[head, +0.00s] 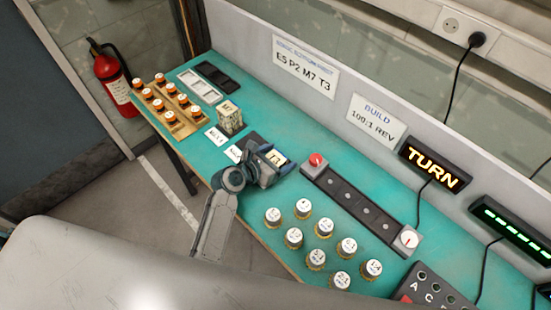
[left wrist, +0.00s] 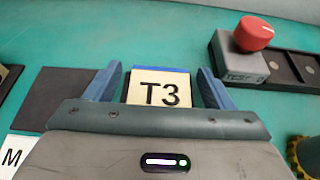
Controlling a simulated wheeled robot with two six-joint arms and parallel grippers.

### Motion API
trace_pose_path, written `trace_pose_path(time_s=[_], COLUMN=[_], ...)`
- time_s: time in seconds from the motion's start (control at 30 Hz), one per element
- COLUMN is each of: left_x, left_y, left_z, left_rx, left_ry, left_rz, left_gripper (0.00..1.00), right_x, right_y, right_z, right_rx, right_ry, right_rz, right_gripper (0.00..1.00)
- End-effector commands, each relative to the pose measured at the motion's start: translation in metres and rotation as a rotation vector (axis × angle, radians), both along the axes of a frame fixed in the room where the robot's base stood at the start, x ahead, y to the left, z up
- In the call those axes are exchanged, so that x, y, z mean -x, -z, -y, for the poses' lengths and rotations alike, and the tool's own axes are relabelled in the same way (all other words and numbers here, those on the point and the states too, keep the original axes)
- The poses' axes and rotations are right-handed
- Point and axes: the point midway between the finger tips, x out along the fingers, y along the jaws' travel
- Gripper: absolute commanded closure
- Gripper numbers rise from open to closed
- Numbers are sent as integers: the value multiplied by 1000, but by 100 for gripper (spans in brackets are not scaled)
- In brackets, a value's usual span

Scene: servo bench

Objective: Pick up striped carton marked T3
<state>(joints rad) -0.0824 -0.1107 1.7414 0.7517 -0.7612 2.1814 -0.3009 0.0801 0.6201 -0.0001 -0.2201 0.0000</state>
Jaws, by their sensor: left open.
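The carton marked T3 (head: 276,158) stands on the teal bench, mostly hidden in the head view by my left gripper. My left gripper (head: 268,163) is open, with one finger on each side of the carton; in the left wrist view a small gap shows beside the fingers (left wrist: 160,86). I cannot tell whether either finger touches it. My right gripper is in neither view.
Another carton marked M7 (head: 230,118) stands to the left on the bench. A dark rail with a red knob (head: 317,160) lies close on the right. Several round white-topped parts (head: 294,237) stand nearer the front. A dark square pad (left wrist: 62,97) lies left of the T3 carton.

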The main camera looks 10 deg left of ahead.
Motion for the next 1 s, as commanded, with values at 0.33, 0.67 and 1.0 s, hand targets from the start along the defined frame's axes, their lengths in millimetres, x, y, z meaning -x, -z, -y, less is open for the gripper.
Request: trace_pose_path(time_s=[0.33,0.67,1.0], left_x=[0,0,0], left_y=[0,-2,-60], left_z=[0,0,0], left_rx=[0,-1,0], left_ry=[0,-1,2], left_rz=[0,2,7], left_gripper=[63,72,72], right_x=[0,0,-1], right_y=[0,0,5], right_z=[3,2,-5], right_rx=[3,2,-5], right_ry=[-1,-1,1], right_rz=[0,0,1], right_gripper=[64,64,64])
